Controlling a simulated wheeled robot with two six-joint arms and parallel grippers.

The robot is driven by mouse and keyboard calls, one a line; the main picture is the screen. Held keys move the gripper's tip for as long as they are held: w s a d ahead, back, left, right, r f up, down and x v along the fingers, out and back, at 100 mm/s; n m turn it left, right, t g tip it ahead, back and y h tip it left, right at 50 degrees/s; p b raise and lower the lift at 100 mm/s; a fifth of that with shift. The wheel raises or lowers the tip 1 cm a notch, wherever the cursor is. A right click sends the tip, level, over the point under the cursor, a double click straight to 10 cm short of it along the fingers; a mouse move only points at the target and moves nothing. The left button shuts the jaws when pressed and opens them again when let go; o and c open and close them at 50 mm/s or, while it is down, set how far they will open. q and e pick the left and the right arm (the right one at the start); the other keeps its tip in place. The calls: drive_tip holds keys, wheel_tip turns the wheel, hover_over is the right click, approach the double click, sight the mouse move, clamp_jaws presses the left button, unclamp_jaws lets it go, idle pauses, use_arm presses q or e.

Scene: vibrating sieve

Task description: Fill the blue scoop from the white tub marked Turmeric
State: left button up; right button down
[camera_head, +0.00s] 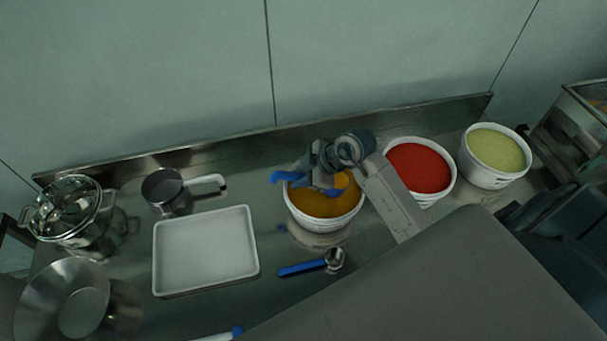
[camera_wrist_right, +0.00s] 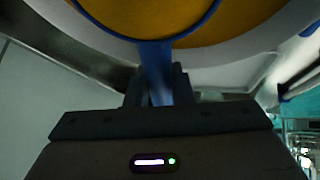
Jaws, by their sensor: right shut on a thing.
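The white tub (camera_head: 318,226) of orange-yellow powder stands on the steel table; I cannot read a marking on it. My right gripper (camera_head: 322,172) is over this tub, shut on the blue scoop (camera_head: 289,176). In the wrist view, the scoop's blue handle (camera_wrist_right: 156,70) runs up from between the fingers to a round blue rim. Orange-yellow powder (camera_wrist_right: 150,12) shows inside that rim; I cannot tell whether it lies in the scoop or shows beyond it. The gripper hides part of the scoop in the head view. My left gripper is out of view.
Tubs of red powder (camera_head: 420,168) and pale green powder (camera_head: 496,155) stand to the right. A blue-handled metal spoon (camera_head: 312,265) lies in front. A white tray (camera_head: 206,250), a steel pan (camera_head: 168,190), a lidded pot (camera_head: 72,212) and a steel bowl (camera_head: 62,298) are left.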

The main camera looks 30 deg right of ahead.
sight(293, 173)
drive_tip(key=shift+a+r+h+p, duration=0.1)
drive_tip(key=shift+r+h+p, duration=0.2)
drive_tip(key=shift+r+p, duration=0.35)
drive_tip(key=shift+r+g+p, duration=0.1)
drive_tip(key=shift+g+p, duration=0.2)
drive_tip(key=shift+p, duration=0.05)
drive_tip(key=shift+w+a+r+h+p, duration=0.15)
drive_tip(key=shift+a+r+h+p, duration=0.15)
drive_tip(key=shift+r+h+p, duration=0.5)
drive_tip(key=shift+a+g+p, duration=0.1)
drive_tip(key=shift+g+p, duration=0.3)
drive_tip(key=shift+p, duration=0.4)
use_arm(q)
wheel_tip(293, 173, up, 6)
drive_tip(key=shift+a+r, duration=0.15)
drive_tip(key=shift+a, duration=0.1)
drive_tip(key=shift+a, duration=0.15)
